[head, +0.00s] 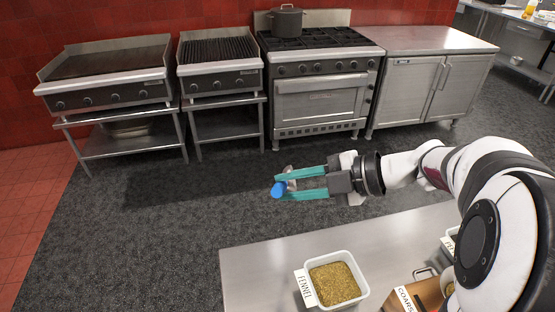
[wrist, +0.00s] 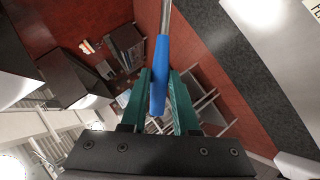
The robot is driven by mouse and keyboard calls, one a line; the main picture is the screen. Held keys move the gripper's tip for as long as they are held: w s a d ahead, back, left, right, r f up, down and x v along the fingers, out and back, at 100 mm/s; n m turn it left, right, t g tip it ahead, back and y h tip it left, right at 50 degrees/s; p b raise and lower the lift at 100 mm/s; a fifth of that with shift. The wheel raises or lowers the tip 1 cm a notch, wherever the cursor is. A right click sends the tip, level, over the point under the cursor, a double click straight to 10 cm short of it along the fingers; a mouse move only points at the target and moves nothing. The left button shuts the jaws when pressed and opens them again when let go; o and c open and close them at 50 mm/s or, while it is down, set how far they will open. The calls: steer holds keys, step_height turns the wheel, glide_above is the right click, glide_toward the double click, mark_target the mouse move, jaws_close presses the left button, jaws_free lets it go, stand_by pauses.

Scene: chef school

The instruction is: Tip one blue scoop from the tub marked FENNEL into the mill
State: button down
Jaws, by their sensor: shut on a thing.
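My gripper (head: 299,184) has teal fingers shut on the blue handle of the scoop (head: 279,189), held in the air above and behind the steel table. The handle also shows between the fingers in the wrist view (wrist: 160,75), with a grey shaft running up out of the picture. The scoop's bowl is not clearly seen. The tub marked FENNEL (head: 307,289) is white, sits on the table below and holds greenish-brown grains. The mill may be the brown box (head: 421,290) with a label starting "COARS", partly hidden by my arm; I cannot tell.
The steel table (head: 251,270) is clear left of the tub. Another labelled white tub (head: 447,243) is mostly hidden behind my arm at the right. A stove with a pot (head: 286,22) and steel cabinets (head: 420,88) stand far back.

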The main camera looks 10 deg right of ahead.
steer(key=s+d+n+g+h, duration=0.3)
steer(key=s+d+g+h, duration=0.5)
steer(key=s+d, duration=1.8)
steer(key=shift+f+h, duration=0.35)
steer(key=shift+h, duration=0.15)
steer(key=shift+d+n, duration=0.1)
steer(key=shift+n, duration=0.2)
